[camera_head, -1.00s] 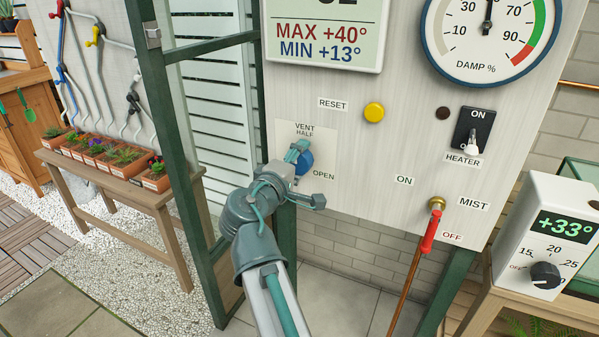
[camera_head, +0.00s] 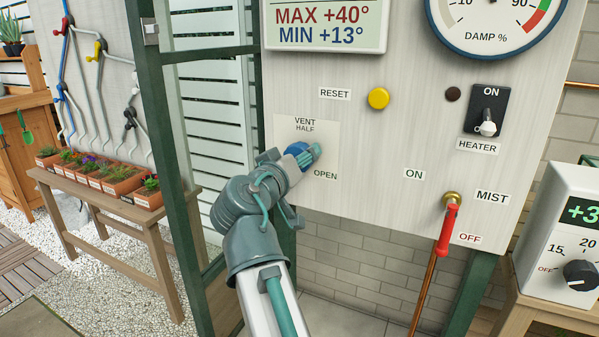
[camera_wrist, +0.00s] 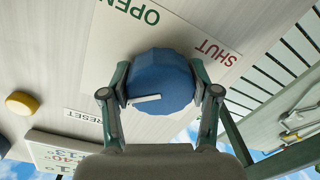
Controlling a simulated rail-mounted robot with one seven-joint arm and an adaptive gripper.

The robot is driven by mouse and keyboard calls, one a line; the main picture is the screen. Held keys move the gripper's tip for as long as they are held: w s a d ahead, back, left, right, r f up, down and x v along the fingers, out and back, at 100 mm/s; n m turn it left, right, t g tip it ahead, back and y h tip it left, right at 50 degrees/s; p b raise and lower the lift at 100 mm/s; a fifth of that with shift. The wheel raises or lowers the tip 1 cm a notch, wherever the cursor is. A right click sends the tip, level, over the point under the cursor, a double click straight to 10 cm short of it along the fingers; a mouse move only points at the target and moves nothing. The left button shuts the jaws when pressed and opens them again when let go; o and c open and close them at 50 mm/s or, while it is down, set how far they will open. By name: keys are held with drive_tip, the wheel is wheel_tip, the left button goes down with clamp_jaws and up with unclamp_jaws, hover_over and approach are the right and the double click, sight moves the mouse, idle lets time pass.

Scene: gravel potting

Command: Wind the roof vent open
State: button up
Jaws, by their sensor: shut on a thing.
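The vent knob (camera_wrist: 160,80) is blue and many-sided, with a white pointer mark on its face. In the head view the knob (camera_head: 298,150) sits on the panel below the words VENT and HALF, with OPEN at its lower right. In the wrist view the mark lies left of the knob's lower middle and runs nearly level, not straight at OPEN or SHUT. My gripper (camera_wrist: 161,92) is shut on the knob, one finger on each side. My arm hides the SHUT word in the head view; HALF does not show in the wrist view.
On the same panel (camera_head: 380,180) are a yellow reset button (camera_head: 378,98), a heater switch (camera_head: 487,122) and a red-handled mist lever (camera_head: 447,230). A green frame post (camera_head: 165,150) stands close left of my arm. A thermostat box (camera_head: 578,245) stands at the right.

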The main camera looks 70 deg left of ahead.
drive_tip(key=m+b, duration=0.4)
drive_tip(key=shift+f, duration=0.25)
drive_tip(key=shift+r+m+y+b, duration=0.15)
drive_tip(key=shift+m+y+b, duration=0.15)
drive_tip(key=shift+m+b, duration=1.4)
drive_tip(key=o, duration=1.2)
drive_tip(key=shift+s, duration=0.1)
drive_tip(key=v, duration=1.2)
drive_tip(key=shift+a, duration=0.1)
